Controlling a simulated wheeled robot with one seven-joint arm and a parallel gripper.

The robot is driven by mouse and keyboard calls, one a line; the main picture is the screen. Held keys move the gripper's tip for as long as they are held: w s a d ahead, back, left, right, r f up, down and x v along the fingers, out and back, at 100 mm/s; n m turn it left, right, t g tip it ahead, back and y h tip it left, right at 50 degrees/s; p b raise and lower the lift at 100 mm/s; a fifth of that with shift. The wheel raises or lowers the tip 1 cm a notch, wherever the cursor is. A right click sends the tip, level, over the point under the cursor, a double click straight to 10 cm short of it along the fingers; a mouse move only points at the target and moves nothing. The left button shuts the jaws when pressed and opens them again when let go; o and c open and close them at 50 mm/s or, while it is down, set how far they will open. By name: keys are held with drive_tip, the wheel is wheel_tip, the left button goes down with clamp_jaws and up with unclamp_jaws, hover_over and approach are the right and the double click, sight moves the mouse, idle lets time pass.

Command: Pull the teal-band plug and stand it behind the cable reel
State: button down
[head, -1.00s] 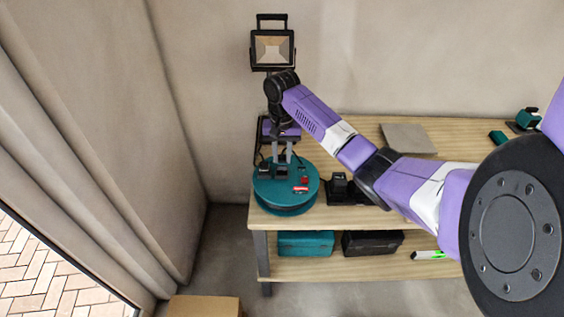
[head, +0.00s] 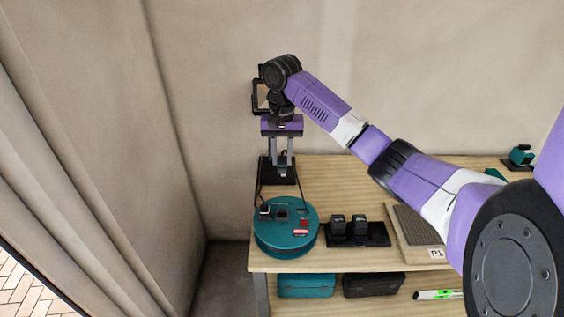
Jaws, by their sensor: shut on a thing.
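The teal cable reel (head: 264,238) stands at the left front of the bench, with sockets in its top. A black plug (head: 264,210) with a cable sits in the reel's left side. The middle socket (head: 282,214) looks empty. My gripper (head: 283,167) is above and behind the reel, pointing down, its fingers shut on a small dark plug (head: 283,172). The held plug is apart from the reel. It is mostly hidden by the fingers, and I cannot make out its band.
A black work light (head: 260,97) stands behind my gripper, partly hidden, its base on the bench (head: 330,178). Right of the reel is a black tray (head: 372,240) with two black blocks, then a grey board (head: 408,228) labelled P1. Bare wood lies behind the tray.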

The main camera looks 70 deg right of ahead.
sight(282, 158)
drive_tip(key=shift+r, duration=2.75)
